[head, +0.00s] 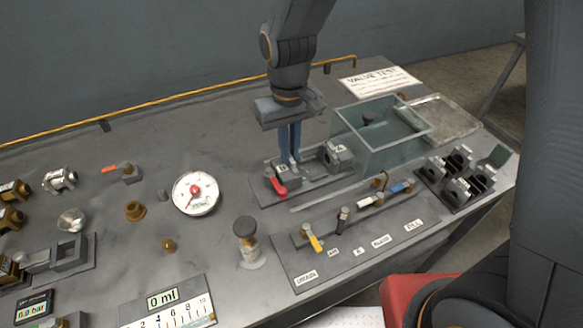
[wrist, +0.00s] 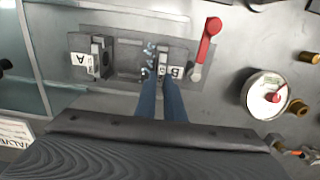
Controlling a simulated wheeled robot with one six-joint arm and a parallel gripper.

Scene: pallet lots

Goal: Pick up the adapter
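My gripper (head: 290,161) points down with its two blue fingers over the clamp fixture marked A and B (head: 312,178), at the back right of the bench. In the wrist view the fingertips (wrist: 160,78) are a narrow gap apart, beside the B block. Small shiny metal bits show at the tips; I cannot tell whether anything is held between them. I cannot tell for sure which part is the adapter. Loose brass fittings lie in the head view: a wide one (head: 134,211) left of the gauge and a small one (head: 168,246) below it.
A red lever (head: 277,187) stands at the fixture's near left. A glass tank (head: 392,140) is close on the right. A round gauge (head: 196,193), a valve panel (head: 350,238) and a black rack of dark blocks (head: 462,182) surround it.

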